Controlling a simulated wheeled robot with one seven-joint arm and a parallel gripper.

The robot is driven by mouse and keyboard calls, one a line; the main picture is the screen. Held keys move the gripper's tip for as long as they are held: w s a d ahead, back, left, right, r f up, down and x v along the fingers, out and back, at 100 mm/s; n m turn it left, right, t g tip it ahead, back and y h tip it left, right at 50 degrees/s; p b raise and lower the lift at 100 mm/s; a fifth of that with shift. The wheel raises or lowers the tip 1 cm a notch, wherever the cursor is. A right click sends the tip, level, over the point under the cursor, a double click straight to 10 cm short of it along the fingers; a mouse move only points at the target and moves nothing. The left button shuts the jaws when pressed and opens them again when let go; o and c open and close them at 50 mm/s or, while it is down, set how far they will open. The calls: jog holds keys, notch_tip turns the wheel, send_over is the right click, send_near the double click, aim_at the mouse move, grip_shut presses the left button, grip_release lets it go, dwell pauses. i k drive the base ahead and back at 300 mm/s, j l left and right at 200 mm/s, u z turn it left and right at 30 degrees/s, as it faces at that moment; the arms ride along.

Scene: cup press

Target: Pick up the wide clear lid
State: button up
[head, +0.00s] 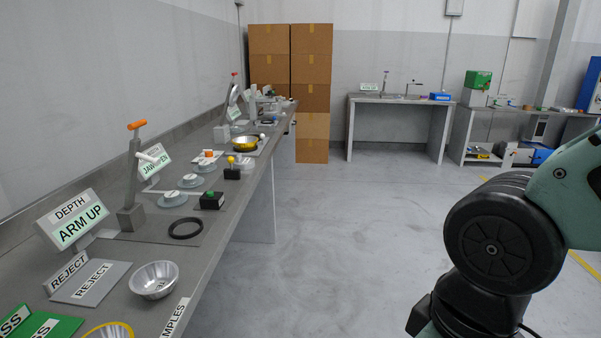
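I cannot pick out a wide clear lid for certain in the head view. A silvery, cup-like round piece (154,281) stands on the grey workbench (215,262), beside the reject plate. A yellow-rimmed round piece (108,328) is cut off by the bottom edge, so I cannot tell what it is. Part of my arm fills the right side. My gripper is outside the picture.
The bench holds a "DEPTH ARM UP" sign (73,220), a lever press (132,190), a black ring (186,228), a grey reject plate (92,282) and a green plate (42,325). Open floor (325,240) lies right of the bench. Cardboard boxes (290,70) stand behind.

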aim_at(233, 130)
jog(key=i+l, duration=0.15)
jog(key=i, duration=1.8)
jog(key=i+l+z, duration=0.1)
jog(key=i, duration=1.9)
jog(key=i+l+u, duration=0.1)
jog(key=i+u, duration=0.3)
jog(key=i+l+u, duration=0.55)
jog(key=i+u, duration=0.2)
jog(key=i+l+u, duration=0.55)
jog(key=u, duration=0.25)
jog(key=i+l+u, duration=0.1)
jog(key=l+u, duration=0.2)
jog(key=u, duration=0.2)
jog(key=i+l+u, duration=0.1)
jog(key=l+u, duration=0.55)
jog(key=u, duration=0.25)
jog(key=i+l, duration=0.1)
jog(key=i, duration=0.45)
jog(key=u, duration=0.05)
